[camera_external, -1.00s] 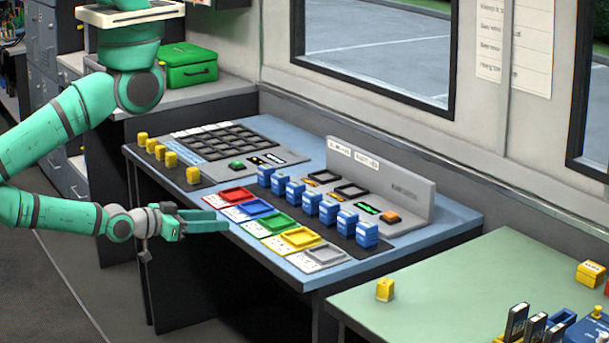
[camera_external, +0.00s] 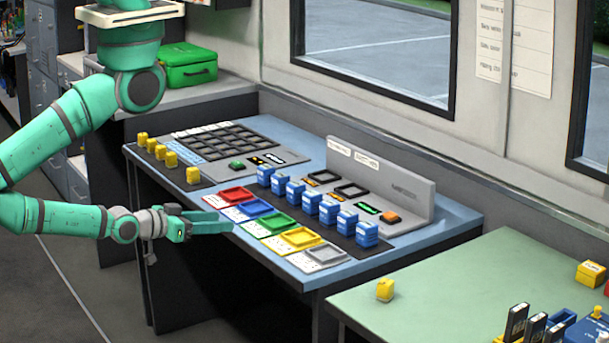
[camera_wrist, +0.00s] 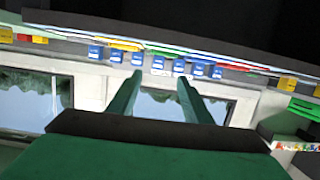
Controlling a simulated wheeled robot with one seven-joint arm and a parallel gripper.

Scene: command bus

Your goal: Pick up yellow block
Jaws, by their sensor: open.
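Several small yellow blocks stand in a row along the left edge of the blue desk, the nearest yellow block (camera_external: 193,175) a little apart from the others. Another yellow block (camera_external: 385,289) stands alone on the green table at the right. Which one the task means cannot be told. My gripper (camera_external: 218,220) is open and empty, beside the desk's front edge near the red and blue trays. In the wrist view its two fingers (camera_wrist: 161,78) are spread apart with nothing between them. That view is upside down, with yellow blocks (camera_wrist: 287,82) small at its right edge.
Blue blocks (camera_external: 328,209) line the desk behind coloured trays (camera_external: 300,238). A grey upright panel (camera_external: 400,187) stands behind them. A green case (camera_external: 188,66) sits at the back left. The green table (camera_external: 440,280) has clear space around its lone block, with clutter at its right end.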

